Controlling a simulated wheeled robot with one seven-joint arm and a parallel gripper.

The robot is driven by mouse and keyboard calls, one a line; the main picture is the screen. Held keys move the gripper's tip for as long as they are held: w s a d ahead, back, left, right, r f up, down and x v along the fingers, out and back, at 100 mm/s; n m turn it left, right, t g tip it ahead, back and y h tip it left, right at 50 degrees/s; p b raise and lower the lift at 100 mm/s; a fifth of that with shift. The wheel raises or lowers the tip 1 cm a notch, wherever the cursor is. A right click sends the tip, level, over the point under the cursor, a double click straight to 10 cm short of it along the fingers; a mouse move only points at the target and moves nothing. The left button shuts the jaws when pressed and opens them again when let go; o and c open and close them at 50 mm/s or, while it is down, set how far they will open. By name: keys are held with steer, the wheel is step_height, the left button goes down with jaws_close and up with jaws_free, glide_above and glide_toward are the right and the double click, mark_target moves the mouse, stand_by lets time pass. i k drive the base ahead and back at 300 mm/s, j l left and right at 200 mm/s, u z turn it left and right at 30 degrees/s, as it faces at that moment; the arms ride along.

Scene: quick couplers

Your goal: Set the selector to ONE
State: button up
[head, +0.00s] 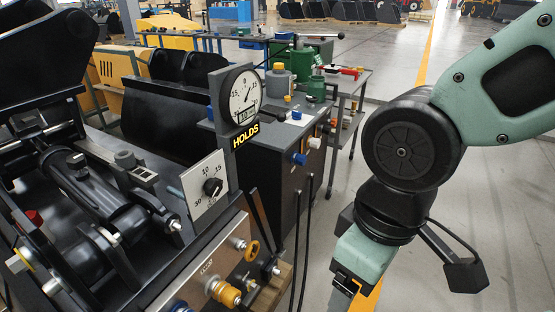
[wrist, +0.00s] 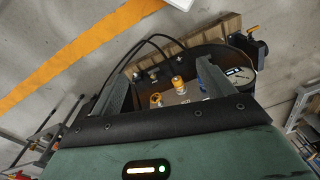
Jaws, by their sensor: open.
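A black rotary knob (head: 212,187) sits on a white plate (head: 196,200) with printed numbers, among them 10, 15 and 30. I cannot read the word ONE anywhere, and cannot tell whether this knob is the selector. My gripper (wrist: 163,72) is open in the wrist view, its two fingers wide apart with nothing held between them. Beyond them is a panel with yellow-orange fittings (wrist: 178,83) and a blue fitting (wrist: 202,85). In the head view my gripper is at the bottom edge, right of the knob and apart from it; its fingertips are not clearly visible.
A metal panel (head: 205,275) with orange-yellow fittings lies below the knob. Black hoses (head: 304,235) hang beside it. A bench (head: 300,130) with a green device stands behind.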

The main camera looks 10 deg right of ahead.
mark_target(297, 116)
steer(key=i+l+u, duration=0.3)
steer(key=i+l, duration=0.25)
steer(key=i, duration=0.2)
steer(key=i+l+u, duration=0.3)
steer(key=i+l, duration=0.35)
steer(key=l, duration=0.1)
